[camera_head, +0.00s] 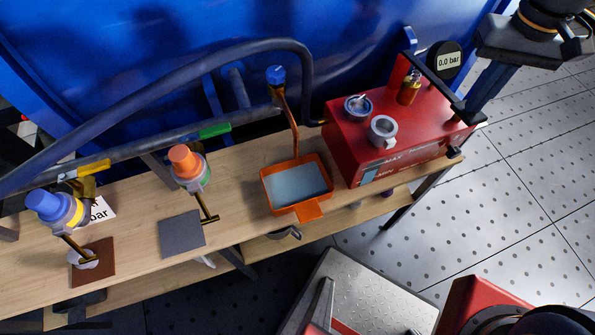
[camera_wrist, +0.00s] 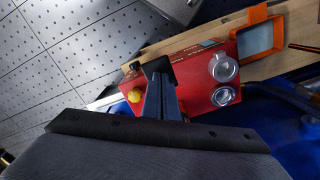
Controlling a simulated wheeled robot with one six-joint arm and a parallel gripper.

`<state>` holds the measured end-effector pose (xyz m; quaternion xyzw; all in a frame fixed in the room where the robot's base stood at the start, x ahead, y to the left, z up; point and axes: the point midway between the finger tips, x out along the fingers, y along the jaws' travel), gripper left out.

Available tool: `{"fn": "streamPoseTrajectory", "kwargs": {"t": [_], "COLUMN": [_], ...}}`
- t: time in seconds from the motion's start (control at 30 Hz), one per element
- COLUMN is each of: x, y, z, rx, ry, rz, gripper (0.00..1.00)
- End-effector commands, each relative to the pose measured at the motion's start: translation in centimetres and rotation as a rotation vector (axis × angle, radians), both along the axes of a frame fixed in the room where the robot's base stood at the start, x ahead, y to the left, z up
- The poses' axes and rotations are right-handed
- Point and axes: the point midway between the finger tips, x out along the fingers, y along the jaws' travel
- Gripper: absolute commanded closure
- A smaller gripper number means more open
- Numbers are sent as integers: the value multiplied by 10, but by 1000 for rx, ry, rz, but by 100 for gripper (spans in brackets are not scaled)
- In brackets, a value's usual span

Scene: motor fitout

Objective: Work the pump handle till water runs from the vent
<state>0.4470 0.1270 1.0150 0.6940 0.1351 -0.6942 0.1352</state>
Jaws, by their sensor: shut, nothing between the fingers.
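The red pump box (camera_head: 362,140) stands at the right end of the bench; it also shows in the wrist view (camera_wrist: 196,66). Its black handle bar (camera_head: 436,82) slants across the top toward the right front corner. My gripper (camera_head: 468,108) is shut and empty, fingers pointing down by the handle's right end; I cannot tell whether they touch it. The fingers also show over the box in the wrist view (camera_wrist: 158,72). The gauge (camera_head: 446,60) reads 0.0 bar. A thin copper pipe (camera_head: 292,120), likely the vent, runs down from a blue-capped valve (camera_head: 275,76) to the orange tray (camera_head: 310,210). No stream shows at its lower end.
On the box top are two round metal fittings (camera_head: 382,130) and a brass fitting (camera_head: 409,88). Orange-capped (camera_head: 185,160) and blue-capped (camera_head: 45,206) valves stand further left. A blue tank wall (camera_head: 150,60) closes off the back.

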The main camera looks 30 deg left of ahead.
Motion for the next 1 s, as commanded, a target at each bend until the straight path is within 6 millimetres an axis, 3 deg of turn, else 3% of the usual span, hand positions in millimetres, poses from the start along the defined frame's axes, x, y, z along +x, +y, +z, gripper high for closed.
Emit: {"fn": "streamPoseTrajectory", "kwargs": {"t": [0.57, 0.77, 1.0], "x": [5, 4, 1], "y": [5, 5, 2], "z": [-60, -48, -17], "rx": [0, 0, 0], "ry": [1, -1, -1], "rz": [1, 0, -1], "gripper": [100, 100, 100]}}
